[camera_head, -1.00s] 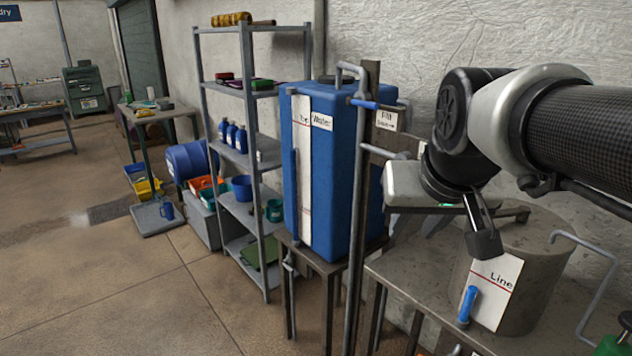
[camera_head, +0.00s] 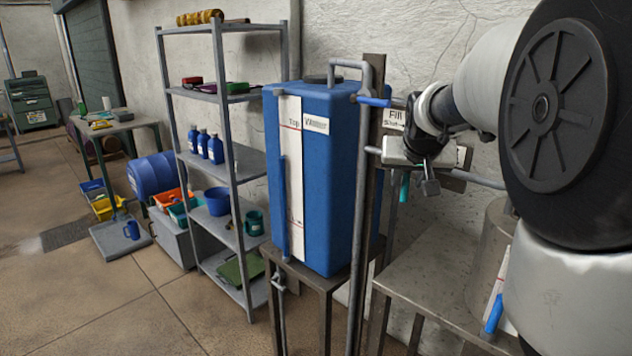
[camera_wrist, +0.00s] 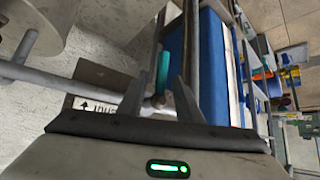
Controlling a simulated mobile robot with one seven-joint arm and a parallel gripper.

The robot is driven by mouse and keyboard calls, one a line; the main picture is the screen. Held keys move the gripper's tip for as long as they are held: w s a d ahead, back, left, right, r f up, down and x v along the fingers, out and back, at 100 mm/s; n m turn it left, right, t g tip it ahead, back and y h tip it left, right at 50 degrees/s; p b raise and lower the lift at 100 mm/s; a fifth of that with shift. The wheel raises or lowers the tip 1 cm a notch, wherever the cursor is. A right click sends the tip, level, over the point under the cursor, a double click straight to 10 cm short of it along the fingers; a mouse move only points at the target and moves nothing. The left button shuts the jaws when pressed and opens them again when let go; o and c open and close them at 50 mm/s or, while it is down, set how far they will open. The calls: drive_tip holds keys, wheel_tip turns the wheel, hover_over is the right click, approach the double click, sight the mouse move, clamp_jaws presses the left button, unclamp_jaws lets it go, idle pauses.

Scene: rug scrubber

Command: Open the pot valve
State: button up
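A teal lever handle (camera_head: 404,185) hangs below the pipe by the post, beside my gripper (camera_head: 418,185). I take it to be the pot valve's handle. In the wrist view the teal handle (camera_wrist: 163,72) lies between and beyond the two fingertips of my gripper (camera_wrist: 160,88). The fingers are apart, and I see no clear contact. The valve body is partly hidden. The grey pot (camera_head: 494,245) stands on the metal table, mostly hidden behind my arm, with a blue lever (camera_head: 494,314) at its front.
A tall blue water tank (camera_head: 340,180) stands left of the post. A pipe with a blue handle (camera_head: 374,102) is at its top, near a sign (camera_head: 394,118) reading "Fill". A metal shelf (camera_head: 235,150) stands further left. The floor at front left is clear.

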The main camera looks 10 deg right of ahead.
drive_tip(key=x, duration=0.5)
clamp_jaws()
